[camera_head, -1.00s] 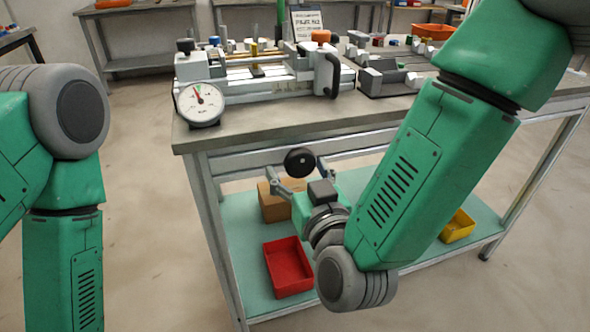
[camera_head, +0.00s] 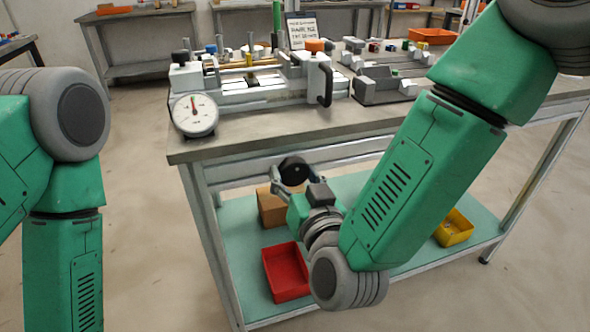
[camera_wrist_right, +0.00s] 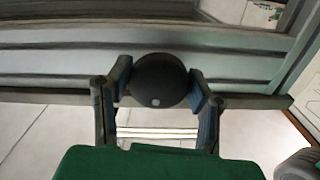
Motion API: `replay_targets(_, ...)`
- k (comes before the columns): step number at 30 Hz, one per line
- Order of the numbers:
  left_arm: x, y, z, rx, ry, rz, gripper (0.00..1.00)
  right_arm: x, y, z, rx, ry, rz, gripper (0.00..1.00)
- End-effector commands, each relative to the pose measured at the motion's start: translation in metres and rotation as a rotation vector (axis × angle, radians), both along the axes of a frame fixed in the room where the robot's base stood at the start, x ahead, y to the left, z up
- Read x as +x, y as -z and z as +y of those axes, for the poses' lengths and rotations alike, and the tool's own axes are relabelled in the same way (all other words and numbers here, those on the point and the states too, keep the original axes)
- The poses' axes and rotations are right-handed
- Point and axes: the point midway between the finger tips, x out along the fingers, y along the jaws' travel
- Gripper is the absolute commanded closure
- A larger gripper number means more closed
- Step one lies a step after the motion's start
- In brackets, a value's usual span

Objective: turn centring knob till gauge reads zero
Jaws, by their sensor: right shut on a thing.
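The centring knob (camera_head: 293,170) is a black round knob at the front of the bench, below the table top. My right gripper (camera_head: 292,179) is shut on it, one finger on each side. In the right wrist view the knob (camera_wrist_right: 158,82) sits between the two finger pads of the gripper (camera_wrist_right: 160,90). The gauge (camera_head: 194,114) is a white round dial at the bench's left front corner. Its needle points about straight up; its markings are too small to read. My left arm is at the left edge, its gripper out of view.
The frame jig (camera_head: 250,88) stands on the grey bench (camera_head: 270,133), with a dark handle (camera_head: 325,85) at its right. A red bin (camera_head: 287,271), a cardboard box (camera_head: 271,207) and a yellow bin (camera_head: 454,228) are on the lower shelf.

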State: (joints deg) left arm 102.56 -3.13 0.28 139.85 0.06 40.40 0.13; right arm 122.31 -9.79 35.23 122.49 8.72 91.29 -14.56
Motion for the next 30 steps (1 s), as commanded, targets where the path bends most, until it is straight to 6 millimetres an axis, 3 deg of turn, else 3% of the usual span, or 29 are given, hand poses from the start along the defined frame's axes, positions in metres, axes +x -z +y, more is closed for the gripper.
replay_targets(6,0.0,0.001,0.0,0.0,0.0,0.001,1.0,0.0,0.0,-0.001,0.001,0.001,0.0,0.82)
replay_targets(7,0.0,0.001,0.0,0.0,0.0,0.001,1.0,0.0,0.0,-0.001,0.001,0.001,0.0,0.49)
replay_targets(9,0.0,0.001,0.0,0.0,0.0,0.001,1.0,0.0,0.001,-0.001,0.001,0.002,0.0,0.33)
replay_targets(20,-0.002,0.0,0.0,0.001,0.0,-0.001,1.0,-0.004,0.001,-0.003,0.0,0.003,0.0,0.33)
replay_targets(23,-0.002,0.0,0.0,0.001,0.0,-0.001,1.0,-0.016,0.001,-0.006,-0.001,0.002,0.002,0.33)
replay_targets(30,-0.002,0.0,0.0,0.001,0.0,-0.002,1.0,-0.064,0.002,-0.021,-0.003,0.0,0.004,0.33)
